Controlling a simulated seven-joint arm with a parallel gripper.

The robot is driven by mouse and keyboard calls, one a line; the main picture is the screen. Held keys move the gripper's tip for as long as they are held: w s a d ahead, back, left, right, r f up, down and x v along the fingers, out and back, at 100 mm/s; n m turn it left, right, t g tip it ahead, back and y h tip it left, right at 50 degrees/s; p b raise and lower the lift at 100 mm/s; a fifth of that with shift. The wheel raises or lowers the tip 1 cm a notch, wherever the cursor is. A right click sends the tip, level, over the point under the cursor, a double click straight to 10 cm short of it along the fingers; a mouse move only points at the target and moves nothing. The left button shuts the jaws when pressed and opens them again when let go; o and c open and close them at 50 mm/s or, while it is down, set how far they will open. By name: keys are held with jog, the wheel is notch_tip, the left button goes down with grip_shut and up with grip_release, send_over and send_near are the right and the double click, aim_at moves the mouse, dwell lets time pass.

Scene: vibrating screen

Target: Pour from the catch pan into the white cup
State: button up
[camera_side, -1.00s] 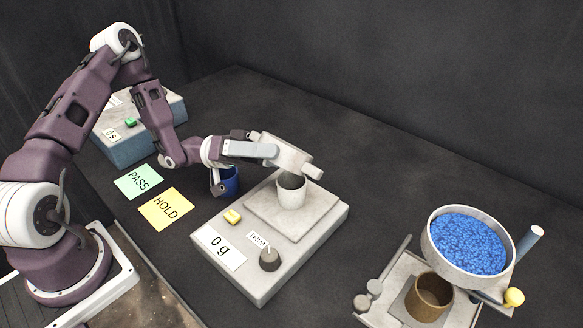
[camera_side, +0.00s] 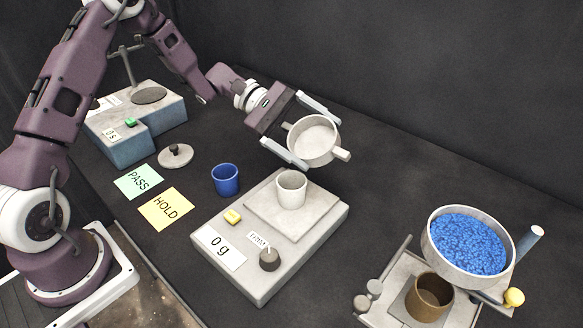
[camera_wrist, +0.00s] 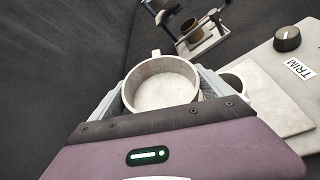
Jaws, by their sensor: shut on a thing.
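The catch pan (camera_side: 309,138) is a pale round pan with stub handles. My gripper (camera_side: 322,143) is shut on it, one finger on each side. I hold it raised just behind and above the white cup (camera_side: 292,188), apart from it. The pan's inside faces up toward the side view and looks bare and pale; the wrist view (camera_wrist: 162,88) also shows a bare pale floor. The cup stands upright on the plate of the scale (camera_side: 262,269), whose label reads 0 g. The cup's contents cannot be made out. In the wrist view the pan partly hides the cup.
A blue cup (camera_side: 225,180) stands left of the scale, near the PASS (camera_side: 138,182) and HOLD (camera_side: 166,208) cards. A lid with a knob (camera_side: 175,156) lies behind it. A sieve of blue beads (camera_side: 467,244) and a brown cup (camera_side: 429,297) are at right.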

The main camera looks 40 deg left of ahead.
aim_at(314, 134)
jog(key=w+f+n+g, duration=0.1)
jog(key=w+n+g, duration=0.1)
jog(key=shift+w+d+f+n+y, duration=0.15)
jog(key=shift+w+f+n+y, duration=0.15)
jog(key=shift+w+f+n, duration=0.1)
jog(key=shift+g, duration=0.3)
jog(key=shift+r+n, duration=0.5)
jog(key=shift+r, duration=1)
jog(key=s+a+f+n+t+y, duration=0.1)
jog(key=s+a+n+t, duration=0.1)
jog(key=s+a, duration=0.1)
jog(key=s+a+f+n+t+y, duration=0.1)
jog(key=s+a+f+n+t, duration=0.1)
jog(key=a, duration=0.3)
jog(key=s+a+f+n+t+y, duration=0.1)
jog(key=s+a+n+t, duration=0.3)
jog(key=s, duration=0.1)
jog(key=shift+a+f, duration=0.25)
jog(key=shift+f, duration=0.1)
jog(key=shift+w, duration=0.1)
